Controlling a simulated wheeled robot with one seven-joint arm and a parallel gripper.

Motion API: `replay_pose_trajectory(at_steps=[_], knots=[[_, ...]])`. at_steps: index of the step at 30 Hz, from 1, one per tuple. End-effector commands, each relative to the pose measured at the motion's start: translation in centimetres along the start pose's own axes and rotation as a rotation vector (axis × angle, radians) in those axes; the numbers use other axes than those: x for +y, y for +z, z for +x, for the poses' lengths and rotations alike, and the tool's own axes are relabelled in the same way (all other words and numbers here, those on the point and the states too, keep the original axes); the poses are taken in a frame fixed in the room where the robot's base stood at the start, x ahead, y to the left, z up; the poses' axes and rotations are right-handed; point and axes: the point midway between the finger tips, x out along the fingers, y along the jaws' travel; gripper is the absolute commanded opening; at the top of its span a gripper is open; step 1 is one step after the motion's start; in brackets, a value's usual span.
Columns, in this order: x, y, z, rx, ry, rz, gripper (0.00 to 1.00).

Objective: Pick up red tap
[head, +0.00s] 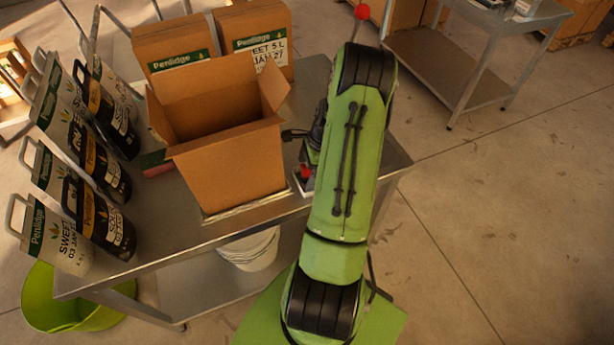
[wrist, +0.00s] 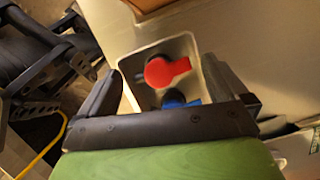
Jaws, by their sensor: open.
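The red tap (wrist: 167,71) lies in a small pale tray (wrist: 191,42) with a blue tap (wrist: 179,99) beside it, as the wrist view shows. In the head view a bit of the red tap (head: 306,172) shows in the tray (head: 301,186), just left of my green arm. My gripper (wrist: 166,88) is open above the tray, with one finger on each side of it in the picture. Nothing is between the fingers that I can see held. The gripper's lower bar covers part of the blue tap and the near end of the tray. In the head view my arm hides most of the gripper.
An open cardboard box (head: 229,165) stands on the metal table (head: 222,232) left of my arm. Several labelled jugs (head: 100,220) line the table's left side. Closed cartons (head: 172,45) stand at the back. Open floor (head: 500,200) lies to the right.

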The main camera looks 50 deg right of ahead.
Motion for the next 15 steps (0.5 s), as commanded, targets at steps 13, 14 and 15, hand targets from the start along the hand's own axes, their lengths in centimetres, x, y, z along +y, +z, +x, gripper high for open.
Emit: replay_pose_trajectory(at_steps=[13, 14, 15], knots=[[-0.02, 0.00, -0.02, 0.000, -0.001, 0.000, 0.59], [-0.02, 0.00, -0.02, 0.000, -0.001, 0.000, 0.54], [-0.02, 0.00, -0.02, 0.000, -0.001, 0.000, 0.48]])
